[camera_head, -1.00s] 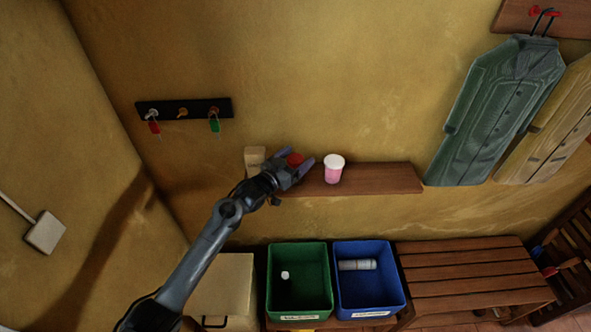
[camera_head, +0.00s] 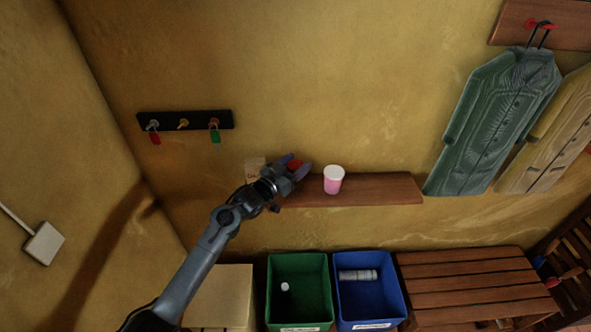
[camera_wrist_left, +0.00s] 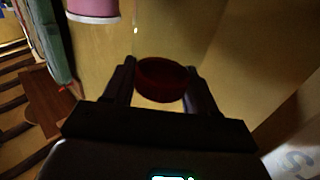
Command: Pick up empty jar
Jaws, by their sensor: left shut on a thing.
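My left gripper (camera_head: 296,168) is shut on a jar with a red lid (camera_head: 295,164), near the left end of the wooden shelf (camera_head: 385,190). In the left wrist view the red lid (camera_wrist_left: 160,80) sits between the two fingers. The body of the jar is hard to make out there. In the head view most of the jar is hidden by the gripper. My right gripper is in neither view.
A pink jar with a white lid (camera_head: 334,180) stands on the shelf just right of the gripper. A pale box-like item (camera_head: 255,166) is to the left. Green (camera_head: 299,317) and blue (camera_head: 369,314) bins stand below. The shelf's right part is clear.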

